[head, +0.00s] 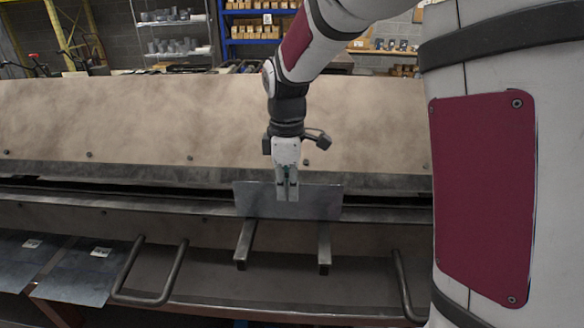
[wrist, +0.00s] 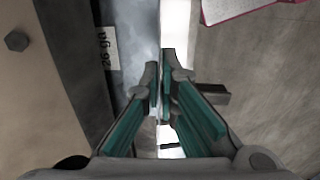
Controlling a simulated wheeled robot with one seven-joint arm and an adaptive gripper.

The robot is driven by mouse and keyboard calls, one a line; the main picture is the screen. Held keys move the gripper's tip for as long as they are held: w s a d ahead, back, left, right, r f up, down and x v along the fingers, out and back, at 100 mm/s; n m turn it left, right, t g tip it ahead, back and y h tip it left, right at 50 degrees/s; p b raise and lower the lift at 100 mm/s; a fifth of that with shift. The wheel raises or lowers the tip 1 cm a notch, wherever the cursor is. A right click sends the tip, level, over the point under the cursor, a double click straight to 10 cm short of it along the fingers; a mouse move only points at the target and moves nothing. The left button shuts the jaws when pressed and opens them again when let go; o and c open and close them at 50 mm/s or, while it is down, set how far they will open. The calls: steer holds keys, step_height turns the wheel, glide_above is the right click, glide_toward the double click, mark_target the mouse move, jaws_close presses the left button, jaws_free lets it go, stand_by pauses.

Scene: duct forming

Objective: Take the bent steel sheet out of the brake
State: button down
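The bent steel sheet (head: 318,203) sits at the brake's front edge in the head view, with a grey flange standing up. In the wrist view the sheet (wrist: 138,50) runs away from me, with a "26 ga" label on its left part. My gripper (head: 287,192) points down at the flange's upper edge, near its middle. In the wrist view my gripper's fingers (wrist: 163,84) are close together with the sheet's thin edge between them. The brake (head: 120,120) has a long tan upper beam behind the sheet. The sheet's lower part is hidden in the head view.
Two support arms (head: 325,248) stick out below the sheet. Bent bar handles (head: 165,290) stand on the brake's front apron to either side. Flat sheets with labels (head: 70,275) lie at the lower left. Shelves with bins (head: 258,25) stand far behind.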

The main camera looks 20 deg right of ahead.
steer(key=s+a+p, duration=0.4)
steer(key=s+p, duration=0.1)
steer(key=s, duration=0.5)
steer(key=shift+a+p, duration=0.15)
steer(key=shift+p, duration=0.15)
